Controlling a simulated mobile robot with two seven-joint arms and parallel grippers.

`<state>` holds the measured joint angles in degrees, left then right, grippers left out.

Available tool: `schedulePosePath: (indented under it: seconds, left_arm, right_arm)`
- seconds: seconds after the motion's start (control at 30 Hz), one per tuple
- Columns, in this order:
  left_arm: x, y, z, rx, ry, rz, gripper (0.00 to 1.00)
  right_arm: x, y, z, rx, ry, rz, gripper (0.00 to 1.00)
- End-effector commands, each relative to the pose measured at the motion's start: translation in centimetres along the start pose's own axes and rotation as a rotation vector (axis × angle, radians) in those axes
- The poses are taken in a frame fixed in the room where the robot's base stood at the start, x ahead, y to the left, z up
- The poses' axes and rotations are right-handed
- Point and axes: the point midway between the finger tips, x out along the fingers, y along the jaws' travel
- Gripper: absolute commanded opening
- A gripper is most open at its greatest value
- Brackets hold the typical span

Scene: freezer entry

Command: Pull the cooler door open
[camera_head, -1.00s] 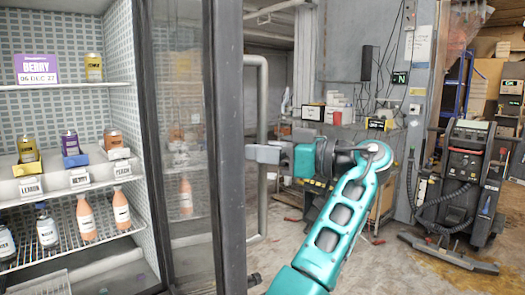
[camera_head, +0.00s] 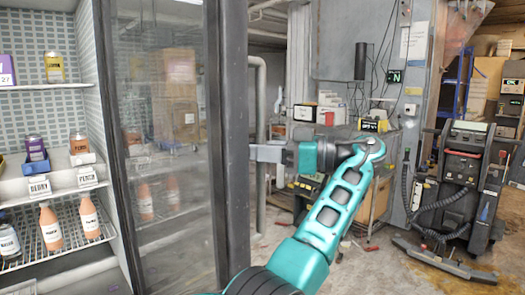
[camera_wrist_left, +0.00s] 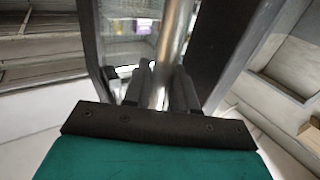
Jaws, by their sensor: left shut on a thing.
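The cooler door (camera_head: 232,120) has a dark frame and a see-through glass pane. It stands ajar, swung out from the cooler (camera_head: 88,75), whose lit shelves show directly at the left. My left gripper (camera_head: 262,153) is at the outer edge of the door, about mid-height in the head view. In the left wrist view a shiny metal bar, the door handle (camera_wrist_left: 174,40), runs between the dark fingers, which are shut on it. My right gripper is not in view.
Bottles and jars stand on the cooler shelves (camera_head: 75,180). A dark wheeled machine (camera_head: 465,180) stands at the right. A cluttered bench (camera_head: 330,133) is behind my arm.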

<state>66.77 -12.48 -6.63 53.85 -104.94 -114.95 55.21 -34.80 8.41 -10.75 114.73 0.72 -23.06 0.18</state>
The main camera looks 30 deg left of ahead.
Motion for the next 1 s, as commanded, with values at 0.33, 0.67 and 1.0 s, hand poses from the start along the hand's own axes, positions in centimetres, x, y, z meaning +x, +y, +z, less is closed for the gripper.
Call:
schedulePosePath:
  seconds: [0.33, 0.67, 1.0]
  left_arm:
    - [0.08, 0.02, 0.21, 0.004, -0.002, -0.008, 0.00]
    - [0.08, 0.02, 0.16, 0.003, -0.002, -0.007, 0.43]
    - [0.13, 0.04, 0.07, 0.001, -0.001, -0.006, 0.44]
  right_arm:
    - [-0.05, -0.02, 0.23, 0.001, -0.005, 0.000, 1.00]
    - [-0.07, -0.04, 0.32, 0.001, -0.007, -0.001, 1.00]
    - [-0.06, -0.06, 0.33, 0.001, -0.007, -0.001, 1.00]
